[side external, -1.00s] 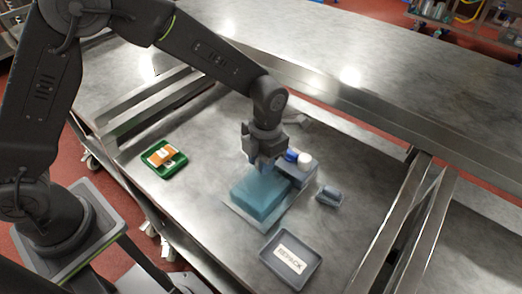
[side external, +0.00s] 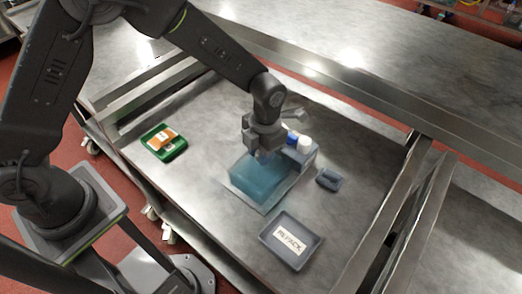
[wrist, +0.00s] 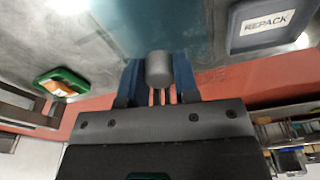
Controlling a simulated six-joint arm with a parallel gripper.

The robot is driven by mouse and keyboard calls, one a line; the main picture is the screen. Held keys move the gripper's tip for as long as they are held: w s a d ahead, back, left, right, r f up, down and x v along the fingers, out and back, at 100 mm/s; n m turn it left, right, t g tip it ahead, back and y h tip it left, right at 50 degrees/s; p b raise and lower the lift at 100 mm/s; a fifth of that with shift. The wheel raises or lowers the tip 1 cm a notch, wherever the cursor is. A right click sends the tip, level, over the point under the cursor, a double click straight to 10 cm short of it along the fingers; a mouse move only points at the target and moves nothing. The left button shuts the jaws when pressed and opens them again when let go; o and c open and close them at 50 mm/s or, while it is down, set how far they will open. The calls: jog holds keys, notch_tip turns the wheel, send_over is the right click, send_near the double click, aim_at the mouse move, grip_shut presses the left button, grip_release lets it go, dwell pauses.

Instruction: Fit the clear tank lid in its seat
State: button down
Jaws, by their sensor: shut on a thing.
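The tank (side external: 257,181) is a translucent blue-teal box on a grey plate (side external: 262,207) in the middle of the metal table. My gripper (side external: 263,156) is just above the tank's top in the side view. In the wrist view its blue fingers (wrist: 159,78) are shut on a grey cylindrical knob (wrist: 159,68), apparently the clear lid's handle. The lid's sheet is hard to make out against the teal surface. I cannot tell whether the lid touches its seat.
Beside the tank is a grey block with a blue cap (side external: 292,138) and a white cap (side external: 304,144). A small grey part (side external: 329,180) lies to the right. A REPACK tray (side external: 291,241) is in front, a green tray (side external: 164,142) at left.

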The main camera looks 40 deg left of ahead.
dwell(0.4)
jog(key=shift+f, duration=0.25)
jog(key=shift+f, duration=0.7)
dwell(0.8)
jog(key=shift+c, duration=1.9)
grip_release()
jog(key=shift+r, duration=0.1)
jog(key=shift+w+d+r, duration=0.1)
jog(key=shift+w+r, duration=0.1)
jog(key=shift+r, duration=1.5)
jog(key=shift+w+r, duration=0.2)
jog(key=shift+r, duration=1.5)
